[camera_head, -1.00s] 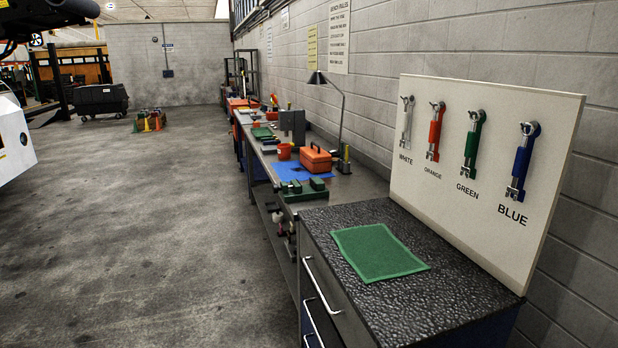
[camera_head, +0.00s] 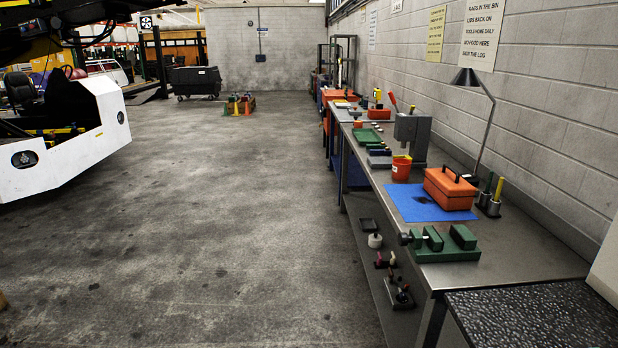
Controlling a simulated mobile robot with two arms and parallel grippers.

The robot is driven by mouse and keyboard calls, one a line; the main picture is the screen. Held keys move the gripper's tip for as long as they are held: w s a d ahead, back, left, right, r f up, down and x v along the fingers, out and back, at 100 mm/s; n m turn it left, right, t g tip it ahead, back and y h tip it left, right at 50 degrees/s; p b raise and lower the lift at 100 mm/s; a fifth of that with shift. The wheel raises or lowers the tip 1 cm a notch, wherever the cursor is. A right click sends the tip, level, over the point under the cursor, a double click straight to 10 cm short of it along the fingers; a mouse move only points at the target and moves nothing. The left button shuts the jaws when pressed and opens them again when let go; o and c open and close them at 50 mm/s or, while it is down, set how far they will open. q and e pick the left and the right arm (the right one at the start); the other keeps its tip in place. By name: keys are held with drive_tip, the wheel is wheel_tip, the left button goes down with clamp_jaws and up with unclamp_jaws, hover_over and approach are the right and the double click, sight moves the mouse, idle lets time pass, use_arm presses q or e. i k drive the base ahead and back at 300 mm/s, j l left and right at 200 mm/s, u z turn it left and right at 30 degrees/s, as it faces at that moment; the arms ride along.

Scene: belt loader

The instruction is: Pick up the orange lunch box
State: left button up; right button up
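The orange lunch box (camera_head: 449,188) sits upright on a blue mat (camera_head: 411,207) on the metal workbench at the right. It is a box with a dark handle on its lid. Its near and left sides show, and nothing covers it. Neither of my grippers is in view.
A green vise-like tool (camera_head: 447,246) lies nearer than the mat, and an orange-red cup (camera_head: 401,168) stands behind it. A desk lamp (camera_head: 484,100) and tool holders (camera_head: 489,201) stand right of the box. Open concrete floor (camera_head: 220,220) lies left of the bench.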

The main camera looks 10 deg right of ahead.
sight(452, 192)
drive_tip(key=i+j+z, duration=0.1)
drive_tip(key=i+z, duration=0.15)
drive_tip(key=i, duration=0.3)
drive_tip(key=i+j+z, duration=0.3)
drive_tip(key=i, duration=0.3)
drive_tip(key=l, duration=0.1)
